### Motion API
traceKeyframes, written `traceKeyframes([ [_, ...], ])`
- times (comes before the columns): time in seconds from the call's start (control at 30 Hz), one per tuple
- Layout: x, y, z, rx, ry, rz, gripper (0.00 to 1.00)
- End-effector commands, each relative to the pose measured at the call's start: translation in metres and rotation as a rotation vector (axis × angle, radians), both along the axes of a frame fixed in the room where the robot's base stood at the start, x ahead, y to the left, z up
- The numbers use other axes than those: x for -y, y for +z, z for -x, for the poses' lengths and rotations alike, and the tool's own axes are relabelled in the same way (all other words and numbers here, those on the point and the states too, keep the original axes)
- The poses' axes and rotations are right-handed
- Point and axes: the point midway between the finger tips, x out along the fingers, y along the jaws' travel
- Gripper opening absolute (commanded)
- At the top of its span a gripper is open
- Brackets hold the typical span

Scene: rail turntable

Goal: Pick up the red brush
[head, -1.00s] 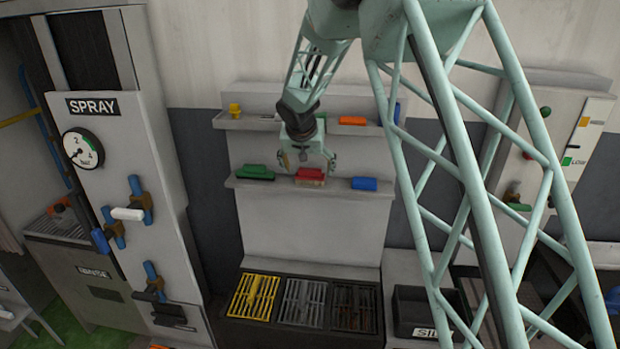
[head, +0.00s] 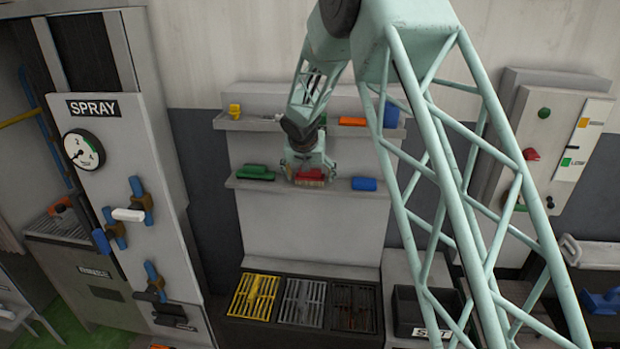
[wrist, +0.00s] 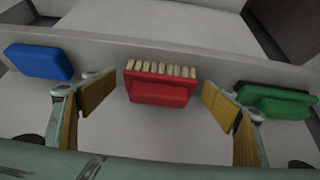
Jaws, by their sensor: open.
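The red brush (head: 310,175) lies on the lower shelf, between a green brush and a blue block. In the wrist view the red brush (wrist: 160,86) has a red body with a row of pale bristles along its upper edge in the picture. My gripper (wrist: 160,92) is open, with one tan-padded finger on each side of the brush and a gap on both sides. In the head view my gripper (head: 308,172) is at the lower shelf, right at the brush, and partly covers it.
The green brush (head: 256,173) and the blue block (head: 364,184) lie on the same shelf (head: 340,186), close to either side. Yellow, orange and blue items stand on the upper shelf (head: 240,125). Grated trays (head: 300,303) and a dark bin (head: 425,310) stand below.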

Motion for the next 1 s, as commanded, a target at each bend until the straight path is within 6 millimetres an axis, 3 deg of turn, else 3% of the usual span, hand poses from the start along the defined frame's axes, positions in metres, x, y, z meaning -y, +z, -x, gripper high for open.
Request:
traceKeyframes([
  [0.63, 0.0003, -0.0018, -0.0008, -0.001, -0.001, -0.001, 0.78],
  [0.9, 0.0003, -0.0019, -0.0007, -0.001, -0.001, -0.001, 0.53],
  [1.0, 0.0004, -0.0017, -0.0008, 0.000, -0.001, -0.001, 0.49],
])
